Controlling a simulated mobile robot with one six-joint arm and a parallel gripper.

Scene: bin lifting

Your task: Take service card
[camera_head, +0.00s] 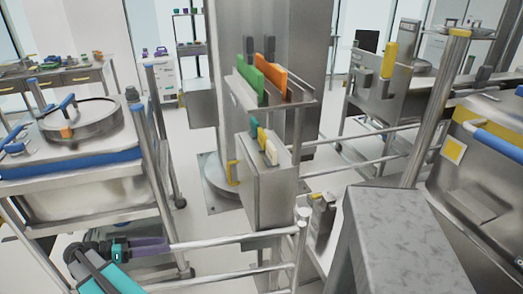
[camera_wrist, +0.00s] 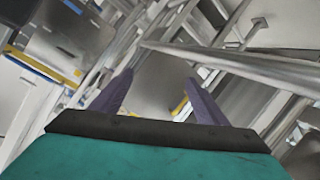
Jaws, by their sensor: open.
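Several cards stand upright in holders on the metal column in the head view. A green card (camera_head: 249,80) and an orange card (camera_head: 272,72) are in the upper rack (camera_head: 299,98). Smaller teal, yellow and cream cards (camera_head: 269,147) stick out of the lower metal box (camera_head: 268,195). I cannot tell which is the service card. My gripper (camera_head: 165,245) is at the lower left, apart from and below both holders. In the wrist view its two purple fingers (camera_wrist: 157,84) are spread with nothing between them. No card is clearly recognisable in the wrist view.
Metal rails (camera_head: 235,240) run between my gripper and the card holders. A lidded steel bin (camera_head: 85,122) on a blue-trimmed cart stands left. A steel block (camera_head: 400,235) and another bin with yellow and blue trim (camera_head: 480,170) stand right.

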